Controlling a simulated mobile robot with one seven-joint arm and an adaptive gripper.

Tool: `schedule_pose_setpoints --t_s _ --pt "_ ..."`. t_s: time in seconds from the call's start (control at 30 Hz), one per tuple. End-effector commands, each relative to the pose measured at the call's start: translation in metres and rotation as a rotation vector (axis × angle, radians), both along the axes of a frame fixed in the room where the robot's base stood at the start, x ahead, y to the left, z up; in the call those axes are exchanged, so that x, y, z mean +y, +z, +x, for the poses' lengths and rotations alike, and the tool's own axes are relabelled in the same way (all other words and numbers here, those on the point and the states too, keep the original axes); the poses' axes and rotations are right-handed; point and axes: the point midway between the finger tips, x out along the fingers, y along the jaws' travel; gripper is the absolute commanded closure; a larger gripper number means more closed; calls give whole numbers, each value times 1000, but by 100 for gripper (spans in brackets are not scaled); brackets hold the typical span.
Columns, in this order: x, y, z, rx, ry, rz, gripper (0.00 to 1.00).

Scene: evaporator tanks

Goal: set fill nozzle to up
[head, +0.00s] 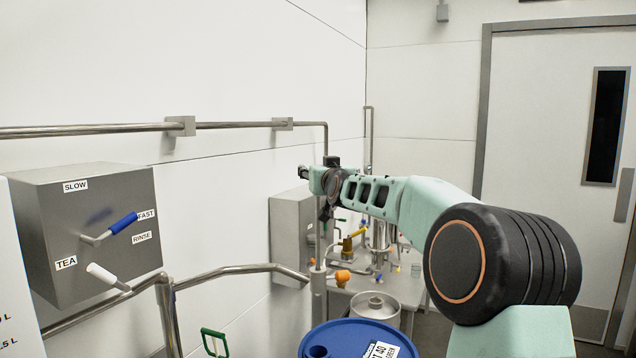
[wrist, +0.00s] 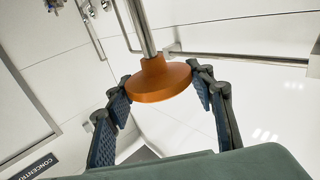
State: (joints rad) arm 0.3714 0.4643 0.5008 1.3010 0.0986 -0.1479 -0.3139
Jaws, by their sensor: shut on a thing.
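In the wrist view, an orange round knob (wrist: 160,82) sits on the end of a metal rod (wrist: 142,28). My gripper (wrist: 160,76) is shut on the knob, with a dark finger pad against each side. In the head view my gripper (head: 326,208) is above the far work table, small and dark, and what it holds is hard to make out there. An orange knob (head: 342,277) shows lower down; I cannot tell whether it is the gripped one. No label naming the fill nozzle is readable.
A grey box (head: 85,235) with blue and white levers is on the left. A metal rail (head: 235,269) runs toward the far table. A blue drum (head: 345,340) stands in front, beside a steel vessel (head: 370,304). A door (head: 550,150) is at right.

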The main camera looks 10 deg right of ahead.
Motion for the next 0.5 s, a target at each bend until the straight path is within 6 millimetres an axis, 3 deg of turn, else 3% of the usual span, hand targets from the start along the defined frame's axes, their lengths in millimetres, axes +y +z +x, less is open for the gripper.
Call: schedule_pose_setpoints --t_s 0.03,0.1,0.5 --pt "1 12 -1 -10 0 0 94" --pt "1 14 -1 -11 0 0 94" --pt "0 18 -1 -15 -2 0 94"
